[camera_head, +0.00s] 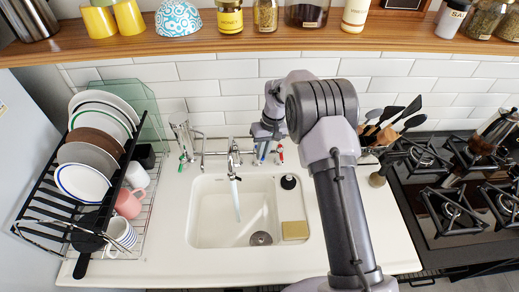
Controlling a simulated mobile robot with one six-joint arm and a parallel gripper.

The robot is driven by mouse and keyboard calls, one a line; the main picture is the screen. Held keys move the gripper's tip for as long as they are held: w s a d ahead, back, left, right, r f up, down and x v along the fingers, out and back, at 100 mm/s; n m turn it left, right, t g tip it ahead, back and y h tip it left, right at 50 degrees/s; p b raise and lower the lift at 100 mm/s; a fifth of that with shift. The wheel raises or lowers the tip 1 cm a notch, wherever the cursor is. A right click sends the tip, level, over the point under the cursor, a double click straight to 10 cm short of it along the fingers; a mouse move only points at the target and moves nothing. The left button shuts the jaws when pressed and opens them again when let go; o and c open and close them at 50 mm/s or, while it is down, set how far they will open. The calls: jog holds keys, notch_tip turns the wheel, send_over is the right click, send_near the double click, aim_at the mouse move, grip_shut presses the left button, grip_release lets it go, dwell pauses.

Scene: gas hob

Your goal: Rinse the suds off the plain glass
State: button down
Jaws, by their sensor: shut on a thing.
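My gripper (263,148) points down behind the sink, right of the spout. Water (237,200) runs from the chrome tap (233,158) into the white sink (205,225). A clear or chrome upright shape (182,132) stands at the sink's back left. I cannot tell whether it is the plain glass. No suds can be made out.
A dish rack (50,215) with plates and mugs stands at the left. A sponge (295,230) lies at the sink's right side. A utensil holder (372,135) and the gas hob (450,205) are at the right. A laden shelf (225,43) runs above.

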jog(key=shift+w+d+n, duration=0.1)
jog(key=shift+n, duration=0.2)
jog(key=c, duration=1.5)
grip_release()
jog(key=shift+r, duration=0.15)
notch_tip(320, 180, up, 7)
jog(key=d+p, duration=0.1)
jog(key=p, duration=0.1)
jog(key=shift+w+d, duration=0.2)
